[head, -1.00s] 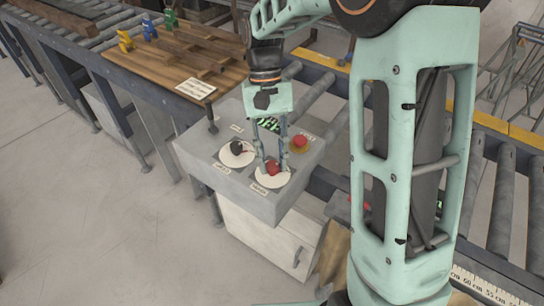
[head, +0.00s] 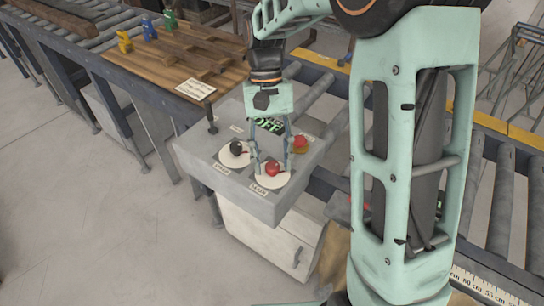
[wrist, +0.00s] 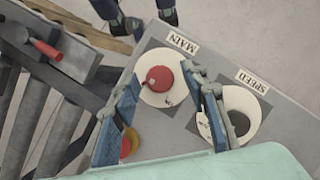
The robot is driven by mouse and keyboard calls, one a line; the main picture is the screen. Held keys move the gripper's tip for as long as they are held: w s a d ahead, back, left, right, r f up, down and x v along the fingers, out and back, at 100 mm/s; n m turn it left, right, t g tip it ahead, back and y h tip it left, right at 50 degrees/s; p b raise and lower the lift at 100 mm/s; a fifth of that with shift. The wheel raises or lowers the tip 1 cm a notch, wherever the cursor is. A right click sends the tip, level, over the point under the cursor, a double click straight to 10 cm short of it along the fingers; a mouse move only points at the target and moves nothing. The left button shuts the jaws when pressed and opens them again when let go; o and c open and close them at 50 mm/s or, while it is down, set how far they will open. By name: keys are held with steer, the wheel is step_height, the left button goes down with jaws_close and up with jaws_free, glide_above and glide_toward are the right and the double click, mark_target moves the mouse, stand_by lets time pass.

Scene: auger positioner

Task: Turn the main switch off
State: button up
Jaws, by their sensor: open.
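The main switch (head: 272,169) is a red knob on a white round dial, on top of a grey control box (head: 215,172). It also shows in the wrist view as a red knob (wrist: 160,78) beside the label MAIN. My gripper (head: 272,163) is open above the dial, pointing down, with one finger on each side of the knob. The wrist view shows the fingers (wrist: 168,92) apart, with gaps beside the knob; I cannot tell if either touches it. The display (head: 266,125) behind the gripper is partly hidden and appears to read OFF in green.
A black speed knob (head: 236,148) on a white dial is close on the left. A red push button (head: 300,142) on a yellow base is close behind on the right. A wooden board (head: 180,60) with small coloured figures stands at the back left.

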steer(key=v, duration=1.2)
